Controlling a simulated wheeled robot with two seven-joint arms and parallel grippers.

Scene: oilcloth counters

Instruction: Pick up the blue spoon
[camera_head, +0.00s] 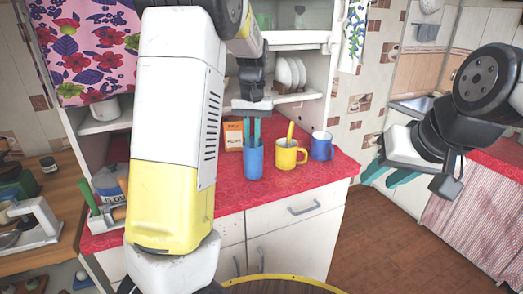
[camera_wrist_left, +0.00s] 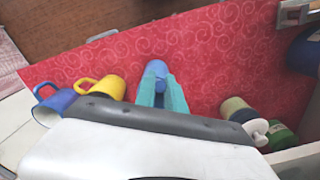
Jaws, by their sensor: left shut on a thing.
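A blue cup (camera_head: 253,163) stands on the red counter, left of the yellow mug. My left gripper (camera_head: 252,146) comes down from above with its teal fingertips at the cup's mouth. It is shut on a narrow blue piece, the blue spoon (camera_wrist_left: 160,84), which shows between the fingers in the left wrist view. Most of the spoon is hidden by the fingers and the cup. The cup's blue also shows beyond the fingertips in the left wrist view. My right gripper (camera_head: 388,177) is open and empty, off to the right above the floor.
The yellow mug (camera_head: 287,155) with a yellow handle sticking out and a blue mug (camera_head: 322,146) stand right of the cup. An orange-and-white box (camera_head: 234,137) stands behind. A utensil holder is at the left. The counter's front (camera_head: 300,190) is clear.

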